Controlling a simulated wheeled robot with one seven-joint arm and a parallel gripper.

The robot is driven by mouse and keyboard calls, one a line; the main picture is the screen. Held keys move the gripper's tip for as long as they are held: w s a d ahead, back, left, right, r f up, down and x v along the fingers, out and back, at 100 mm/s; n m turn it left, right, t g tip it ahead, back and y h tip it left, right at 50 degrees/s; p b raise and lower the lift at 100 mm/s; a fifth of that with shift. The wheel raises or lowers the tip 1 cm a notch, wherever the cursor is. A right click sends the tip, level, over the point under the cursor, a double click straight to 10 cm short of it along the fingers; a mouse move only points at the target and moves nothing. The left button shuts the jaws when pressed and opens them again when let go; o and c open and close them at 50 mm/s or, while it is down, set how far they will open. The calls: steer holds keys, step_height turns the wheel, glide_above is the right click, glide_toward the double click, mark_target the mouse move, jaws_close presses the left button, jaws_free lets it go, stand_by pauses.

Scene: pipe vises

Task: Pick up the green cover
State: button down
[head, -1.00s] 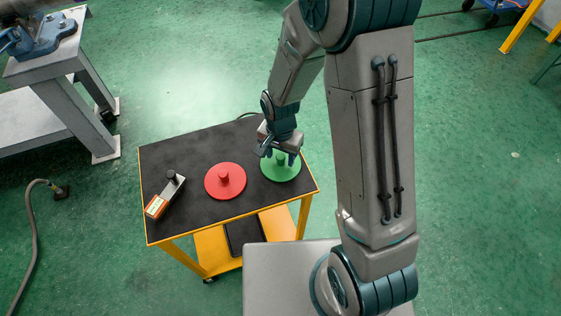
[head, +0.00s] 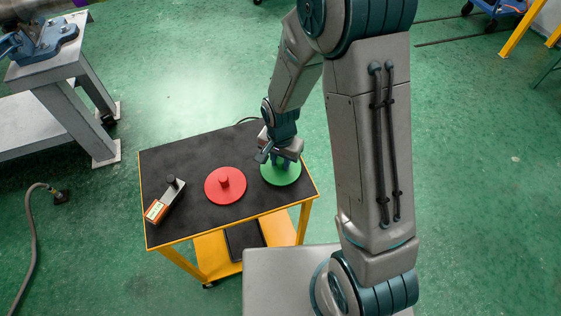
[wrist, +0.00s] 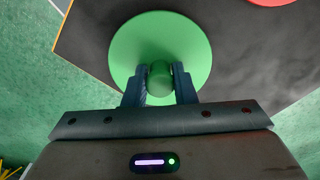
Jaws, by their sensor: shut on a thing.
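The green cover (head: 283,176) is a flat round disc with a knob in its middle. It lies on the black top of the yellow cart (head: 205,215), near the right end. My gripper (head: 280,161) is over the cover, and its fingers hide most of the knob in the head view. In the wrist view my gripper (wrist: 159,84) has one finger on each side of the knob of the green cover (wrist: 143,45), shut on it. I cannot see a gap between the cover and the cart top.
A red cover (head: 225,186) with a knob lies left of the green one. A small box-shaped tool (head: 165,201) lies at the cart's left end. A grey table (head: 75,75) with a blue vise (head: 42,40) stands at the left. Green floor is clear between them.

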steer(key=r, duration=0.2)
steer(key=d+r, duration=0.1)
steer(key=r, duration=0.1)
steer(key=shift+r, duration=0.15)
steer(key=s+d+r, duration=0.1)
steer(key=d+r, duration=0.5)
steer(key=d, duration=0.4)
steer(key=shift+s+d+r, duration=0.15)
steer(key=shift+s+d, duration=0.1)
steer(key=shift+d, duration=0.05)
